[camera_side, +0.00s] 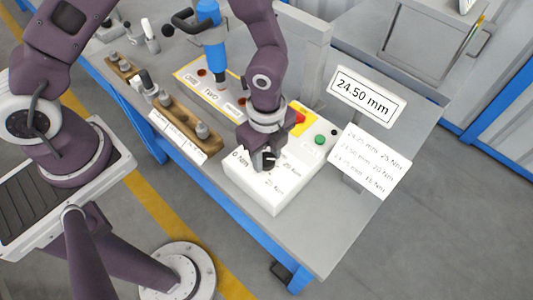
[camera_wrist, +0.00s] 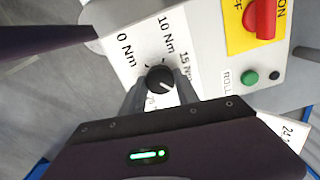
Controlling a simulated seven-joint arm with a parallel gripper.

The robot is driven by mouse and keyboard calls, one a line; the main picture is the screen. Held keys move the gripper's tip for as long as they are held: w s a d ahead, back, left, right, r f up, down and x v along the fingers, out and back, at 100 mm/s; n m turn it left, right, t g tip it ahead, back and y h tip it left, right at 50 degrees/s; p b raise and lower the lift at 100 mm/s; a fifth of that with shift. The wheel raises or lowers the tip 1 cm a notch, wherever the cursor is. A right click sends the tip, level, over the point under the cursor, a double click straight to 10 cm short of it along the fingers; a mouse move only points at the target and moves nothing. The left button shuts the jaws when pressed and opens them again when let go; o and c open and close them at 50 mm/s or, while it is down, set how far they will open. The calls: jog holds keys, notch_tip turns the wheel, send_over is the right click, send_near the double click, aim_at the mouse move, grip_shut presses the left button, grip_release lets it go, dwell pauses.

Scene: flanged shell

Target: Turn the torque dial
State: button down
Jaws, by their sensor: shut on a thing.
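The torque dial (camera_wrist: 160,79) is a round black knob with a light pointer mark, on the white face of a control box (camera_side: 264,199). Labels 0 Nm, 10 Nm and 15 Nm show around it in the wrist view; further labels are partly covered by my fingers. I cannot read for sure which label the pointer faces. My gripper (camera_wrist: 161,92) is shut on the dial, one finger on each side. In the side view my gripper (camera_side: 265,160) points down onto the box and mostly hides the dial.
Beside the dial are a red switch (camera_wrist: 263,18) on a yellow plate and a green button (camera_wrist: 250,77). A sign (camera_side: 366,97) reads 24.50 mm; below it a card (camera_side: 367,161) pairs sizes with torques. A blue tool (camera_side: 212,40) and wooden racks (camera_side: 185,125) stand left.

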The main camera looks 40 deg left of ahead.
aim_at(266, 159)
jog(key=shift+m, duration=0.6)
jog(key=c, duration=0.9)
grip_release()
notch_tip(266, 159, up, 7)
jog(key=shift+r, duration=0.1)
